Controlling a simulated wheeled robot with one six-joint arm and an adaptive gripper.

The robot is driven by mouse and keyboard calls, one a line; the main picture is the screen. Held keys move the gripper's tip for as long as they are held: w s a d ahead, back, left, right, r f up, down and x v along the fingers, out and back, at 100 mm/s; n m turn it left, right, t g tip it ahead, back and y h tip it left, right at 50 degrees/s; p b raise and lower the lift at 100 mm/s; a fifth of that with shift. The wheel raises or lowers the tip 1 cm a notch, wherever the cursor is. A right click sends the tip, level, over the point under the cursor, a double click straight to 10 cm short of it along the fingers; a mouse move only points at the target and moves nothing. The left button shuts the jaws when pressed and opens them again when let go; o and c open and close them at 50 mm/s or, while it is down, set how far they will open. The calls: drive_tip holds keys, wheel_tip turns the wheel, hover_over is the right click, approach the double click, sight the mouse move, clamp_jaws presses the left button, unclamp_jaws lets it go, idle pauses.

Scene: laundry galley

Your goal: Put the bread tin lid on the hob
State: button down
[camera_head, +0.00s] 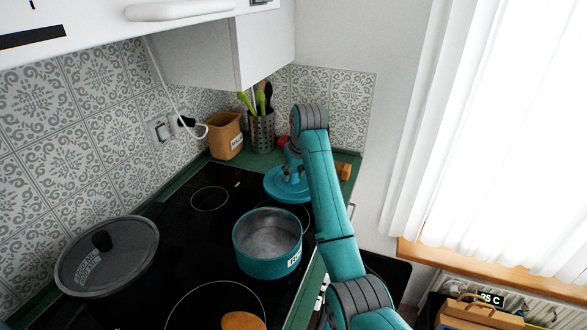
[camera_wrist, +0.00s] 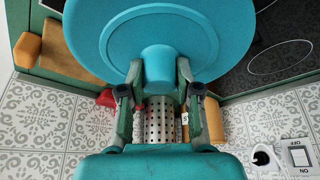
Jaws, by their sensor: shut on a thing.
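The bread tin lid (camera_head: 272,187) is a round teal disc with a knob. My gripper (camera_head: 293,171) is shut on the knob, and the lid looks roughly level. In the wrist view the lid (camera_wrist: 110,32) fills the top middle, with the fingers of my gripper (camera_wrist: 158,82) on both sides of the knob. The black glass hob (camera_head: 190,240) runs along the counter, and it also shows in the wrist view (camera_wrist: 285,30). The lid is near the hob's far right end; its height above the surface is hard to tell.
A teal pot (camera_head: 268,258) stands on the hob, nearer than the lid. A dark pan with a glass lid (camera_head: 105,265) is at left. A utensil holder (camera_head: 262,132) and a brown canister (camera_head: 226,137) stand behind. The hob's middle and far left zone are clear.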

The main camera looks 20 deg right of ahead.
sight(295, 182)
drive_tip(key=shift+f, duration=2.5)
drive_tip(key=shift+f, duration=0.55)
drive_tip(key=c, duration=0.7)
unclamp_jaws()
drive_tip(key=shift+r, duration=0.1)
